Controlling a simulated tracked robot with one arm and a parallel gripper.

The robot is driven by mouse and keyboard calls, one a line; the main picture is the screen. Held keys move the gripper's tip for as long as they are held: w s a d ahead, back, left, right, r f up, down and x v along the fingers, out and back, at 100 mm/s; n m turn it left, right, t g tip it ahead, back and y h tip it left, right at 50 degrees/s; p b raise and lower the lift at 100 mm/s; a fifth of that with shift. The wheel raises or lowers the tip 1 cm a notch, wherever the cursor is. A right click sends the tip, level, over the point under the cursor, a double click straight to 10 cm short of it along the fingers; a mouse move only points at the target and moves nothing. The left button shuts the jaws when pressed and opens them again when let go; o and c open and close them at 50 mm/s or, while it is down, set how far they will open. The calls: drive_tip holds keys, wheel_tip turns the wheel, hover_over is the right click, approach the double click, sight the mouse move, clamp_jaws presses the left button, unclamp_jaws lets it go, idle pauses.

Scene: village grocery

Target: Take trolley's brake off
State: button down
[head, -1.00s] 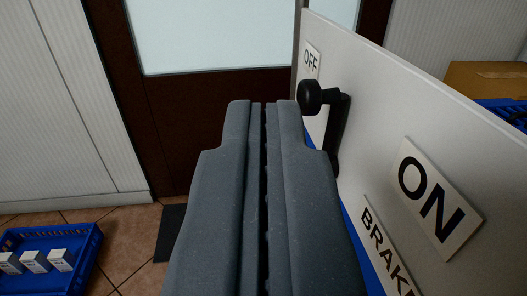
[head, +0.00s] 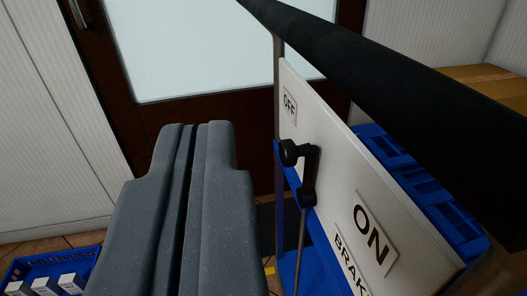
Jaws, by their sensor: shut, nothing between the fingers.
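The trolley's brake lever (head: 309,176) is black with a round knob (head: 290,153) at its upper end. It is mounted on a white panel (head: 330,165) in the right half of the head view. The knob sits a little below the OFF label (head: 290,105); the ON label (head: 374,242) is lower and nearer, with a BRAKE sign (head: 350,262) beside it. My gripper (head: 197,126) is shut and empty, to the left of the lever and apart from it. The trolley's dark handle bar (head: 400,85) crosses the upper right.
Blue crates (head: 400,175) and a cardboard box (head: 470,82) are behind the panel. A blue crate (head: 60,262) with small white boxes stands on the floor at lower left. A brown door (head: 180,120) with a pale pane is ahead.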

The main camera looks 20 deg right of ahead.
drive_tip(key=s+a+r+n+y, duration=0.1)
drive_tip(key=s+r, duration=0.4)
drive_tip(key=r, duration=0.4)
drive_tip(key=s+a+r+y, duration=0.1)
drive_tip(key=s+r, duration=0.4)
drive_tip(key=r, duration=0.5)
drive_tip(key=s+a+r+n+y, duration=0.1)
drive_tip(key=s+r, duration=0.3)
drive_tip(key=r, duration=0.5)
drive_tip(key=s+r, duration=0.4)
drive_tip(key=s, duration=0.5)
drive_tip(key=s+r+g, duration=0.1)
drive_tip(key=s+r, duration=0.4)
drive_tip(key=s, duration=0.4)
drive_tip(key=s+r+g, duration=0.1)
drive_tip(key=s+r, duration=0.4)
drive_tip(key=s, duration=0.4)
drive_tip(key=shift+s+d, duration=0.2)
drive_tip(key=shift+d, duration=0.2)
